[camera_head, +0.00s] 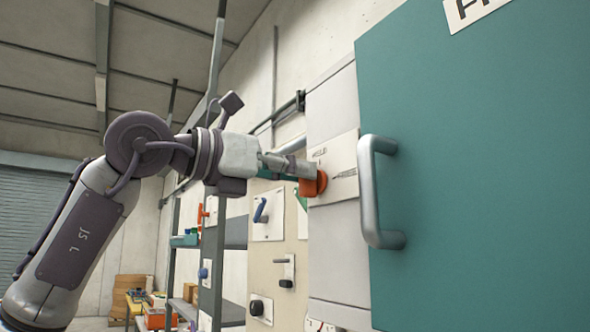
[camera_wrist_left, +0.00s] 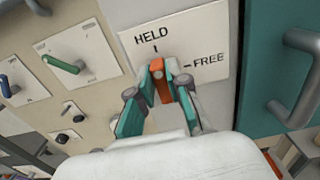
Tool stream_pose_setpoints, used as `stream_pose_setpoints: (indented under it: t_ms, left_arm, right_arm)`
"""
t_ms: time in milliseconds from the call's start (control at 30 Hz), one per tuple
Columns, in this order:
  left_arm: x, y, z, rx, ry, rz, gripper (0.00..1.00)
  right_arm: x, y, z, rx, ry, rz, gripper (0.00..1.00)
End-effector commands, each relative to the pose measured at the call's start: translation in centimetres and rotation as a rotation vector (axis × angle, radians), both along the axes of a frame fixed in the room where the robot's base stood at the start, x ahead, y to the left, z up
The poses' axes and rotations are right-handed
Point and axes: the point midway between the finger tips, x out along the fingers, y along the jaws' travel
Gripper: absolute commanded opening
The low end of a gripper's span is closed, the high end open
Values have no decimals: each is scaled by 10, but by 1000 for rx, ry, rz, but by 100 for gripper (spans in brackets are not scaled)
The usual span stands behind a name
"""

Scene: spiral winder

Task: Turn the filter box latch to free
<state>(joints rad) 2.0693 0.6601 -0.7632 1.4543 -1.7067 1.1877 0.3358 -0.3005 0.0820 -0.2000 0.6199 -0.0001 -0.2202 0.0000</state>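The orange filter box latch (camera_head: 313,182) is on a white label plate (camera_head: 340,172) beside the teal door. In the left wrist view the latch (camera_wrist_left: 159,80) points up toward the word HELD; FREE is marked to its right. My left gripper (camera_head: 292,166) reaches in from the left. In the wrist view its two fingers (camera_wrist_left: 160,78) come together on either side of the latch and appear shut on it, hiding part of it. My right gripper is in neither view.
A teal door (camera_head: 480,170) with a grey bar handle (camera_head: 372,192) stands close on the right. A beige panel with a blue lever (camera_head: 261,210) and black knobs (camera_head: 257,307) lies to the left of the latch. Shelving (camera_head: 235,238) stands further back.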

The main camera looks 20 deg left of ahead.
Motion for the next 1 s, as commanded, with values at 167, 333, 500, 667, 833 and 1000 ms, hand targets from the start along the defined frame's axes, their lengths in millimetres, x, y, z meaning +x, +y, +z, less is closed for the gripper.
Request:
stream_pose_setpoints:
  t_ms: [167, 333, 500, 667, 833, 1000]
  left_arm:
    - [0, 1, 0, -1, -1, 1, 0]
    - [0, 1, 1, 9, -8, 1, 0]
    - [-1, 0, 1, 53, -43, 2, 0]
    - [-2, -1, 2, 132, -106, 2, 0]
    - [-3, -2, 2, 249, -199, 3, 0]
    - [-4, -4, 2, 377, -299, 3, 0]
  right_arm:
    - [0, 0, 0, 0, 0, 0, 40]
    - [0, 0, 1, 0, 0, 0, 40]
    - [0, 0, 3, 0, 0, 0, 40]
    - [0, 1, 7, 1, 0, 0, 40]
    - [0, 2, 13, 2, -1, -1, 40]
    - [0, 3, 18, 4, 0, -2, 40]
